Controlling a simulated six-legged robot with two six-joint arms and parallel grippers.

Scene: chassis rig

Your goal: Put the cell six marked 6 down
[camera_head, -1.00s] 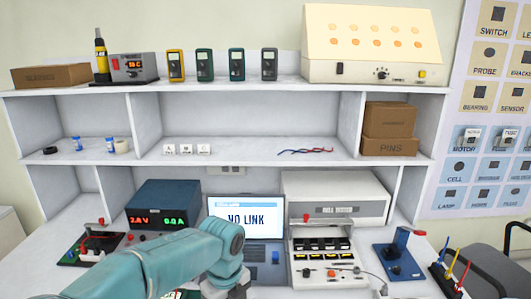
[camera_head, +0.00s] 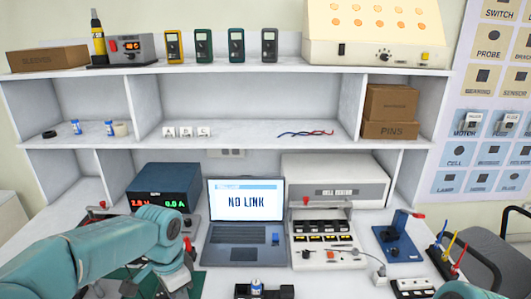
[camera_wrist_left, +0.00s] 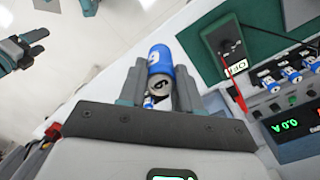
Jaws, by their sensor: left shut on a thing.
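My left gripper (camera_wrist_left: 158,88) is shut on a blue and white cell (camera_wrist_left: 160,60) in the left wrist view. The cell sticks out past the fingertips with a grey metal end showing; I cannot read its number. In the head view my left arm comes in at the lower left, and its fingers are not visible. Another gripper, which looks like my right one (camera_wrist_left: 32,47), shows at the left of the wrist view with its fingers apart and empty. A small blue and white cell (camera_head: 256,286) stands in a black holder (camera_head: 279,291) at the bottom middle of the head view.
A laptop (camera_head: 246,221) reading NO LINK stands mid-bench, with a cell tester (camera_head: 334,180) to its right. A blue press-like fixture (camera_head: 397,240) stands further right. Several blue cells (camera_wrist_left: 290,74) sit by the power supply in the wrist view.

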